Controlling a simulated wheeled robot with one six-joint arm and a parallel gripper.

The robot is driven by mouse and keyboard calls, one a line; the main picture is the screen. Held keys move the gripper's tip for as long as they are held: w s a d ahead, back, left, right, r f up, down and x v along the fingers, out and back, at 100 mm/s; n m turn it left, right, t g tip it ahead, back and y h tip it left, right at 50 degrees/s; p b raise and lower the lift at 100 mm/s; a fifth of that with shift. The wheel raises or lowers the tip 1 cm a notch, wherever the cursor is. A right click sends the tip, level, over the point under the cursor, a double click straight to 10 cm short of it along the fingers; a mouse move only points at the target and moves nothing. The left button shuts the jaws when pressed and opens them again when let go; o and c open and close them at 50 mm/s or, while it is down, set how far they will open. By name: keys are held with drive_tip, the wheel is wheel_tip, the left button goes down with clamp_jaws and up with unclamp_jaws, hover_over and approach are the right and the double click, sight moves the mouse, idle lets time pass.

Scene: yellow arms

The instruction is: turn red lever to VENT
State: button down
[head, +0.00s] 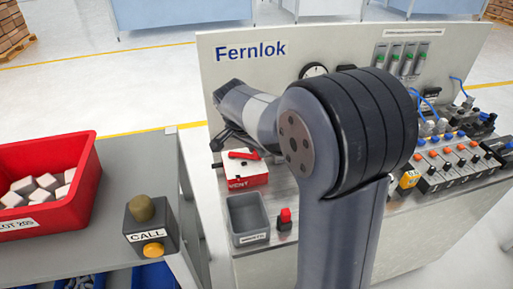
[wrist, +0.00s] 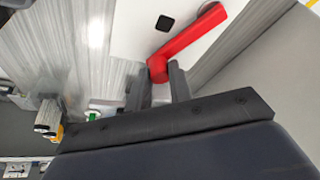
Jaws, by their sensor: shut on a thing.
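The red lever (head: 243,155) sits on top of a white box (head: 232,171) with a red front band lettered VENT (head: 247,182). In the wrist view the lever (wrist: 188,41) slants from its round hub at upper right down to its free end. My gripper (wrist: 160,72) is shut on that free end, one finger on each side. In the head view my gripper (head: 221,142) is dark and small at the box's back left, partly hidden by my arm. Other markings on the box cannot be read.
A grey bin (head: 235,229) and a red button (head: 285,214) stand in front of the box. The Fernlok panel (head: 245,75) rises behind. A CALL button box (head: 150,229) and a red crate (head: 85,195) are on the left table. My arm hides the bench's middle.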

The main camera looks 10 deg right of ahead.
drive_tip(key=m, duration=0.1)
drive_tip(key=s+a+m, duration=0.1)
drive_tip(key=m+g, duration=0.1)
drive_tip(key=shift+s+a+m+h+b, duration=0.25)
drive_tip(key=shift+s+m+h+b, duration=0.1)
drive_tip(key=shift+m+h+b, duration=0.05)
drive_tip(key=m, duration=0.1)
drive_tip(key=s+a+m+g, duration=0.1)
drive_tip(key=shift+a+m, duration=0.2)
drive_tip(key=shift+m, duration=0.2)
drive_tip(key=a+m, duration=0.1)
drive_tip(key=a+m+g+p, duration=0.1)
drive_tip(key=m, duration=0.1)
drive_tip(key=shift+s+r+g, duration=0.1)
drive_tip(key=shift+s+g, duration=0.2)
drive_tip(key=shift+s, duration=0.05)
drive_tip(key=shift+a+m+g+p, duration=0.3)
drive_tip(key=shift+a+m, duration=0.15)
drive_tip(key=shift+m, duration=0.45)
drive_tip(key=shift+a+m+g+p, duration=0.25)
drive_tip(key=shift+a+m, duration=0.2)
drive_tip(key=shift+m, duration=0.45)
drive_tip(key=c, duration=1.3)
unclamp_jaws()
drive_tip(key=shift+s, duration=0.1)
